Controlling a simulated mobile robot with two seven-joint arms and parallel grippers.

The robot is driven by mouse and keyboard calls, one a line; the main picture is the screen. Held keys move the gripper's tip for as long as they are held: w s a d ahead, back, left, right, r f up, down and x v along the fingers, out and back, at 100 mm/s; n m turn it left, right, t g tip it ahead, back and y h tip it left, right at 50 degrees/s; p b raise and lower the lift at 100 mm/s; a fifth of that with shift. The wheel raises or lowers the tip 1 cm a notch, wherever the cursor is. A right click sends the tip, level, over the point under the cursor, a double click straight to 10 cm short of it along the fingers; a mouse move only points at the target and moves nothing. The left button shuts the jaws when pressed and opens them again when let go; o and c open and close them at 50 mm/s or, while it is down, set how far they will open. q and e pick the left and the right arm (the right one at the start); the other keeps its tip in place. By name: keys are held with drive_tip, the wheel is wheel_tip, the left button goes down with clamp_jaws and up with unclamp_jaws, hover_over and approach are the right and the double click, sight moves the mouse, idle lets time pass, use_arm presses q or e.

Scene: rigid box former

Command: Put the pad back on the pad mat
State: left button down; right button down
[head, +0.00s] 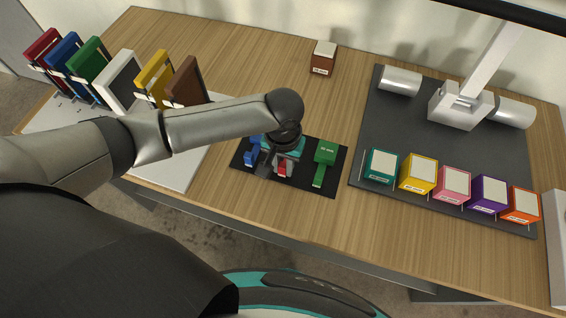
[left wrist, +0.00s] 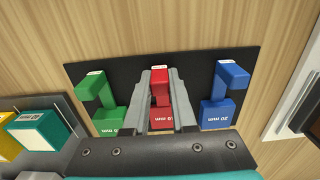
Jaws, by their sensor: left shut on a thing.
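The dark pad mat (head: 329,187) lies on the wooden table. A blue pad (head: 252,153) is on its left part and a green pad (head: 326,154) on its right part in the head view. My left gripper (left wrist: 159,95) is shut on the red pad (left wrist: 161,118), with one finger on each side of it. The red pad (head: 283,168) is over the middle of the mat, between the other two. I cannot tell whether it touches the mat (left wrist: 137,82). My left arm hides part of it from the head. My right gripper is not in view.
A brown block (head: 323,58) stands behind the mat. A grey board (head: 420,125) on the right carries a row of several coloured blocks and a white fixture (head: 461,104). A light board (head: 172,173) on the left carries several coloured upright pieces. Bare wood surrounds the mat.

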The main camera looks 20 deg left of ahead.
use_arm(q)
drive_tip(key=c, duration=0.7)
unclamp_jaws()
drive_tip(key=shift+o, duration=0.2)
wheel_tip(320, 180, up, 15)
drive_tip(key=p, duration=0.3)
drive_tip(key=shift+r, duration=0.1)
